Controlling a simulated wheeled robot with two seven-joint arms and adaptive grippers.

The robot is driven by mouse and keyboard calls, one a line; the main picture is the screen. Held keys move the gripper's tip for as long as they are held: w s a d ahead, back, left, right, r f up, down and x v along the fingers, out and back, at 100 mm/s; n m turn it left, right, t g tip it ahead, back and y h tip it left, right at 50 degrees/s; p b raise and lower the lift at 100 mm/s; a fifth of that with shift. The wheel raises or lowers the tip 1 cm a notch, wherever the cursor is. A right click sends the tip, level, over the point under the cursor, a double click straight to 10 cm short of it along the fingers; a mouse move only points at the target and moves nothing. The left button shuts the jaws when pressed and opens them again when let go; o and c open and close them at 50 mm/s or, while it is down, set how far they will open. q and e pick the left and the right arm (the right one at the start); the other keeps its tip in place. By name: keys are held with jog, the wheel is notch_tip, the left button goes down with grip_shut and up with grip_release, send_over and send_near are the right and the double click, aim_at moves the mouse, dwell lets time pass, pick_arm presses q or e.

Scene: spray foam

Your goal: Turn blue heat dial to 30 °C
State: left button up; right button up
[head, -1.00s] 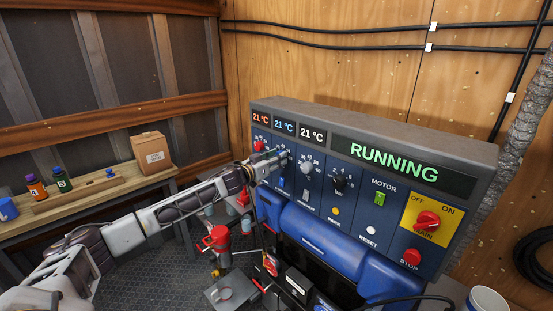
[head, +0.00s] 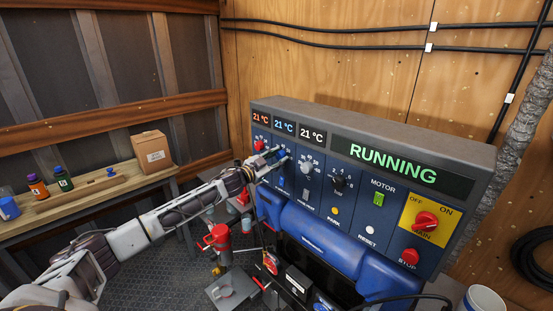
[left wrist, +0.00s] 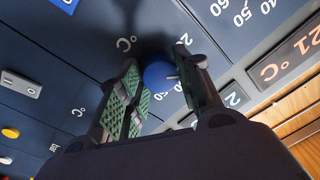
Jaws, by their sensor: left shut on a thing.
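The blue heat dial (head: 281,155) is on the dark blue control panel, below the blue 21 °C display (head: 284,128). In the left wrist view the round blue knob (left wrist: 158,74) sits between the green-padded fingers, with a small white pointer mark on it. My left gripper (head: 272,162) is shut on this dial; in the left wrist view the gripper (left wrist: 160,88) reaches to the panel face. The fingers hide part of the dial's scale. My right gripper is not in view.
A red dial (head: 259,146) is close on the left, a grey dial (head: 306,168) and a black dial (head: 339,182) on the right. The large screen (head: 392,164) reads RUNNING. Blue covers (head: 320,243) jut out below the panel. A workbench (head: 100,195) stands at the left.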

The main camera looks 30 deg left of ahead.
pick_arm(q)
jog(key=shift+m, duration=0.3)
jog(key=o, duration=1)
jog(key=shift+o, duration=0.2)
jog(key=shift+s, duration=0.15)
jog(key=shift+s+a, duration=0.1)
jog(key=v, duration=1.1)
jog(key=shift+s, duration=0.2)
dwell(0.9)
jog(key=shift+a+m, duration=0.1)
jog(key=shift+m, duration=0.2)
dwell(0.6)
